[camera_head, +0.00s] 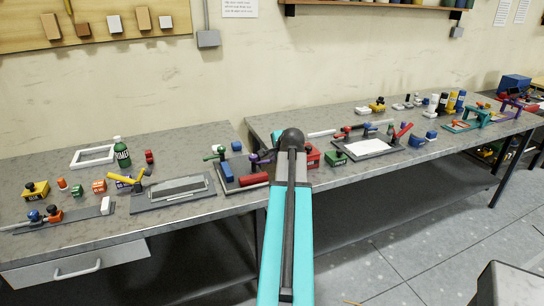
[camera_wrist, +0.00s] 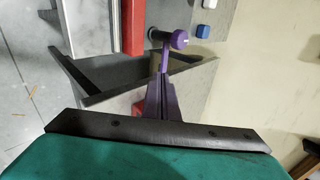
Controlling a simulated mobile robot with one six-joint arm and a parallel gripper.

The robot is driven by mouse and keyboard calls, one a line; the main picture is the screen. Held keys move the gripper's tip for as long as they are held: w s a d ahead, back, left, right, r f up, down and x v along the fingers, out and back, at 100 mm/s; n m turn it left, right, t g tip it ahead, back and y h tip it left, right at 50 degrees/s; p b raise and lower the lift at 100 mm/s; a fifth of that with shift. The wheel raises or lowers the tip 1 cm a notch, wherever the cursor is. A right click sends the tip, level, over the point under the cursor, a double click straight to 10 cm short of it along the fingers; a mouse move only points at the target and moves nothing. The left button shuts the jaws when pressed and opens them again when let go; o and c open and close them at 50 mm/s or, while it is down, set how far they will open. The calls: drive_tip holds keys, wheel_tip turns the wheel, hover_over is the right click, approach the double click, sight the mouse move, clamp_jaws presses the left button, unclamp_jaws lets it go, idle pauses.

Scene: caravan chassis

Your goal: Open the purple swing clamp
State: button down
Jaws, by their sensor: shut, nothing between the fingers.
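The purple swing clamp (camera_head: 256,161) is on a dark plate on the bench, just left of my arm in the head view. In the wrist view its purple knob (camera_wrist: 179,40) and a purple bar below it are in the middle, pointing down toward my gripper (camera_wrist: 155,128). My gripper shows there as a dark bar in front of a teal body. It is shut and empty. Its fingertips do not show clearly, and I cannot tell whether it touches the clamp. In the head view my arm hides the gripper.
A red cylinder (camera_head: 254,179) and a blue block (camera_head: 227,172) are on the same plate. A red box (camera_head: 313,156) and a green block (camera_head: 335,158) stand right of my arm. A yellow-handled clamp (camera_head: 125,181) is to the left. The wall is behind the bench.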

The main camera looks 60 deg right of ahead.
drive_tip(key=shift+v, duration=0.8)
drive_tip(key=shift+s+a+f, duration=0.1)
